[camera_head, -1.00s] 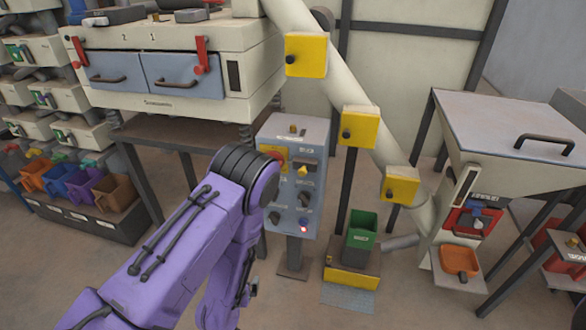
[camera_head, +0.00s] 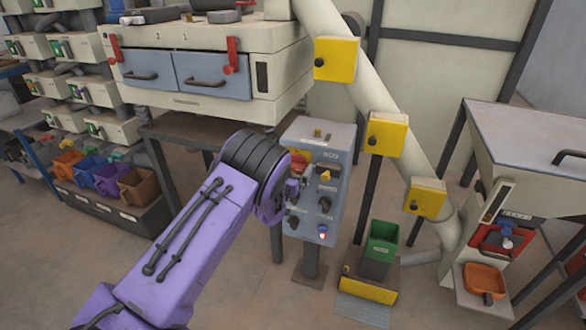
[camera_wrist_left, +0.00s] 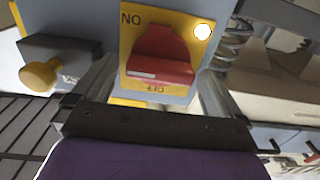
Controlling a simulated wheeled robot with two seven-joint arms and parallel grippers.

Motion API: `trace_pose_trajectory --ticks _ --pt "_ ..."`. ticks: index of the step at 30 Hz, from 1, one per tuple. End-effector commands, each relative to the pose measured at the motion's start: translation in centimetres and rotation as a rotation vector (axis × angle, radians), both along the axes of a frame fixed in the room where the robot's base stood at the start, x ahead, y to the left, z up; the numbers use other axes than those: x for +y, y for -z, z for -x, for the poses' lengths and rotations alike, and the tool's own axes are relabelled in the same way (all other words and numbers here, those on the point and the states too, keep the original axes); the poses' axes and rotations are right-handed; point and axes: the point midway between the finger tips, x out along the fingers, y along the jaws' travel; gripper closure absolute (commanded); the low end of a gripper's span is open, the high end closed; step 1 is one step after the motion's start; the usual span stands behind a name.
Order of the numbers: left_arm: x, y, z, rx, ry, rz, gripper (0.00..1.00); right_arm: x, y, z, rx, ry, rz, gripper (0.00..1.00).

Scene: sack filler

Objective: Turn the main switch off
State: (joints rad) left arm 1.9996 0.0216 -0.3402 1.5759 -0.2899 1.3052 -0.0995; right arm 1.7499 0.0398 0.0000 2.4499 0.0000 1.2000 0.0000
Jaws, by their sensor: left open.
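The main switch is a red rotary knob (camera_wrist_left: 160,55) on a yellow plate (camera_wrist_left: 130,85), on the grey-blue control panel (camera_head: 338,165). In the left wrist view its letters appear upside down: ON at the upper left, OFF at the bottom. A pale mark shows on the knob's lower left face. A round white lamp (camera_wrist_left: 202,32) sits on the plate's upper right. My left gripper (camera_wrist_left: 158,72) is open, one finger on each side of the knob; contact cannot be told. In the head view my purple arm partly hides the switch (camera_head: 304,156). My right gripper is not in view.
A yellow knob (camera_wrist_left: 38,75) on a dark block sits beside the switch. A white machine with blue drawers (camera_head: 212,75) stands behind.

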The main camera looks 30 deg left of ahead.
Motion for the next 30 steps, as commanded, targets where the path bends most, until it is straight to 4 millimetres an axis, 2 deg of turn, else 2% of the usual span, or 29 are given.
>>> trace_pose_trajectory --ticks 6,7,9,12,23,30 --pt "0.04 0.04 -0.09 0.001 -0.001 0.001 0.00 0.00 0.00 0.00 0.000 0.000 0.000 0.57" --pt "0.03 0.04 -0.09 0.001 0.000 0.001 0.03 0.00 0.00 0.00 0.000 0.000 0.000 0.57" --pt "0.03 0.04 -0.09 0.001 0.000 0.001 0.26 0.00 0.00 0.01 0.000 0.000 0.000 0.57" --pt "0.03 0.03 -0.09 0.001 -0.001 0.001 0.55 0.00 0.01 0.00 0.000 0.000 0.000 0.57" --pt "0.13 -0.08 -0.09 -0.007 -0.002 0.026 0.54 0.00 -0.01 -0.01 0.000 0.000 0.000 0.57" --pt "0.23 -0.15 -0.10 -0.037 -0.003 0.142 0.54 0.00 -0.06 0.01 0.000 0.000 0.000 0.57"
